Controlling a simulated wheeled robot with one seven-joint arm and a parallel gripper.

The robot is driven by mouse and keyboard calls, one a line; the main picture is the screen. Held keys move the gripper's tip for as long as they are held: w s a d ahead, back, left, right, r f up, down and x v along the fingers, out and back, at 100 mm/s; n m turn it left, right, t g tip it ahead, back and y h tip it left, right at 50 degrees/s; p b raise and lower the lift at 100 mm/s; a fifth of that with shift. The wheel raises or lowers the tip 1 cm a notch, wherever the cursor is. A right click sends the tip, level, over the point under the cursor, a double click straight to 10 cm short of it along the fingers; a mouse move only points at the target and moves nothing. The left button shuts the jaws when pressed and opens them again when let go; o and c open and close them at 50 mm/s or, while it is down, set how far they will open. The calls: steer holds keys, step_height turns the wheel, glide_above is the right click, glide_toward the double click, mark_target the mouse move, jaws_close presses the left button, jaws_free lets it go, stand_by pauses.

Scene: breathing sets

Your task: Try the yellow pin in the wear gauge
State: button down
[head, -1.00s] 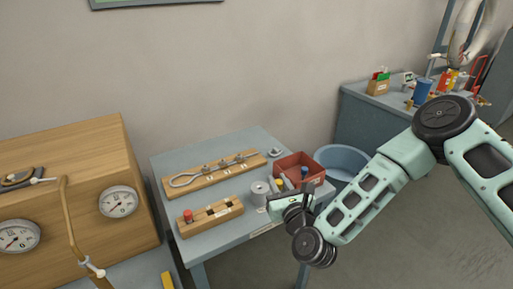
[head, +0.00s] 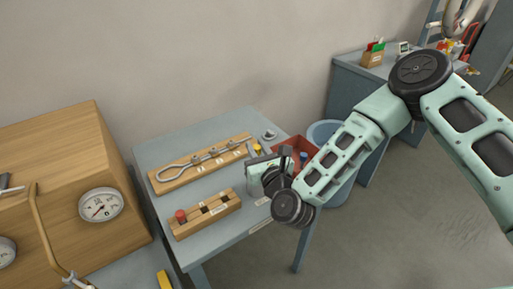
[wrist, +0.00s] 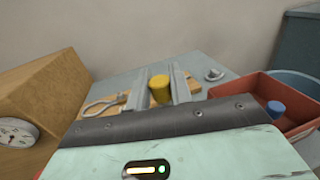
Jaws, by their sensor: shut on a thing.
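My gripper (head: 268,160) is shut on the yellow pin (head: 257,149), above the right part of the small table. In the wrist view the yellow pin (wrist: 160,88) stands upright between the two grey fingers (wrist: 160,86). A short wooden block (head: 207,213) with dark slots lies at the table's front, with a red pin (head: 181,215) standing in its left end. A longer wooden board (head: 167,184) with a looped metal rod lies behind it. I cannot tell for sure which fixture is the wear gauge. My gripper and arm hide part of the table.
A red bin (wrist: 248,89) with a blue-topped pin (wrist: 275,108) stands on the right, partly behind my arm. A blue tub (head: 323,131) is beyond it. A small metal piece (head: 268,135) lies at the table's back. A wooden cabinet with gauges (head: 101,204) stands left.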

steer(key=shift+f, duration=0.1)
steer(key=shift+f+b, duration=2.1)
steer(key=shift+b, duration=0.05)
steer(key=shift+f+b, duration=0.4)
steer(key=shift+f, duration=0.1)
steer(key=shift+r, duration=0.15)
steer(key=shift+r+p, duration=1.25)
steer(key=shift+r, duration=0.8)
steer(key=shift+f, duration=0.15)
steer(key=shift+f+b, duration=1.55)
steer(key=shift+b, duration=0.15)
steer(key=shift+f+b, duration=0.4)
steer(key=shift+f, duration=0.1)
